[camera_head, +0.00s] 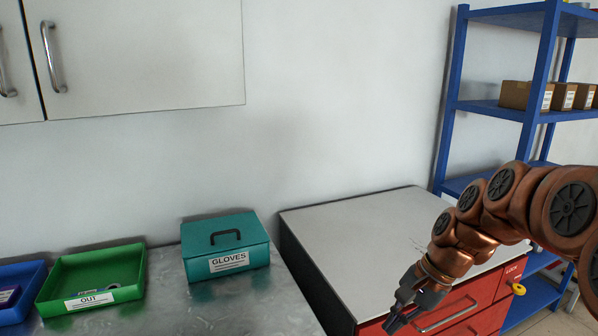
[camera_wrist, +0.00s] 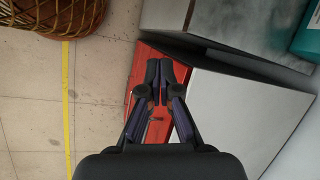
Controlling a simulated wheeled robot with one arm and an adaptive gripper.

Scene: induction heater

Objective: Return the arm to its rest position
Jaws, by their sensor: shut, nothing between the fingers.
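My gripper (camera_head: 398,316) hangs at the end of my copper-coloured arm at the lower right of the head view, in front of the red drawer cabinet. In the wrist view my gripper (camera_wrist: 159,80) points down with its two dark fingers together, shut and empty. Behind the fingers are the cabinet's red front (camera_wrist: 146,75) and its grey top (camera_wrist: 235,115). Nothing is seen touching the fingers.
The red cabinet's grey top (camera_head: 350,240) is bare. A teal GLOVES box (camera_head: 226,248) and a green OUT tray (camera_head: 92,283) stand on the metal bench (camera_head: 210,315). A blue shelf (camera_head: 490,105) is at the right. A wicker basket (camera_wrist: 55,15) stands on the floor.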

